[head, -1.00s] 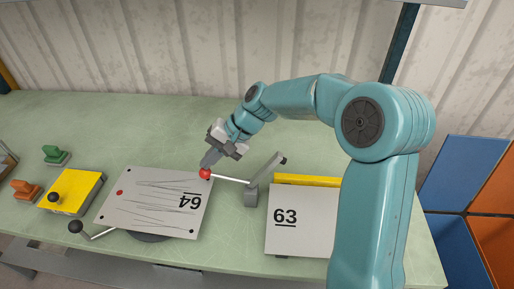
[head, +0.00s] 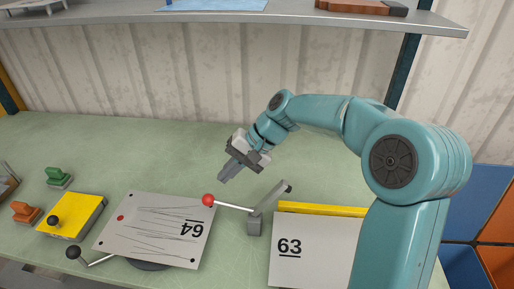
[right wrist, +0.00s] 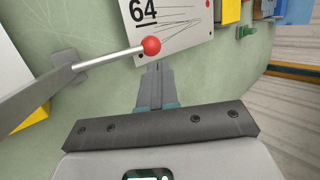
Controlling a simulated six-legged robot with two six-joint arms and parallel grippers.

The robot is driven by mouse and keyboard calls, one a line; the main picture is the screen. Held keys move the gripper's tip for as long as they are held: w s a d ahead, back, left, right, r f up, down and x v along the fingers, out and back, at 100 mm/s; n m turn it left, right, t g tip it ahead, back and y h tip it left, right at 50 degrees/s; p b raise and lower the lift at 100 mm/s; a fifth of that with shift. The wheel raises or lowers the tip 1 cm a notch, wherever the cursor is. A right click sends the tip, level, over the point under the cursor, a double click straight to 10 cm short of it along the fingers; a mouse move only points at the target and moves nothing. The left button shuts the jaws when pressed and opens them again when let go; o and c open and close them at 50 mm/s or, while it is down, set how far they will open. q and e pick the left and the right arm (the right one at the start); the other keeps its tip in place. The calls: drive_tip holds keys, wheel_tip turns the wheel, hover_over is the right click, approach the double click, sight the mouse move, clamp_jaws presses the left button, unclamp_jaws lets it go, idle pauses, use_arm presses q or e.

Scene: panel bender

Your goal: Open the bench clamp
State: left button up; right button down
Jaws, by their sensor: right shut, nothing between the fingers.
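The bench clamp (head: 255,226) is a grey post on the bench with a grey arm rising to the right and a thin rod going left to a red ball (head: 208,200). The rod lies low, close to the edge of the plate marked 64. My right gripper (head: 223,178) is shut and empty, above and behind the red ball and apart from it. In the right wrist view the fingertips (right wrist: 155,68) point toward the plate, with the red ball (right wrist: 151,46) just beyond them. My left gripper is not in view.
Plate 64 (head: 150,235) lies left of the clamp and plate 63 (head: 312,255) right of it, with a yellow bar (head: 322,209) behind. A yellow block (head: 72,214) and green and orange stamps are at left. The bench behind is clear; a shelf (head: 230,14) hangs above.

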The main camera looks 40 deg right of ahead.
drive_tip(key=v, duration=1)
drive_tip(key=shift+s+r, duration=0.25)
drive_tip(key=shift+w+d+f, duration=0.1)
drive_tip(key=shift+w, duration=0.05)
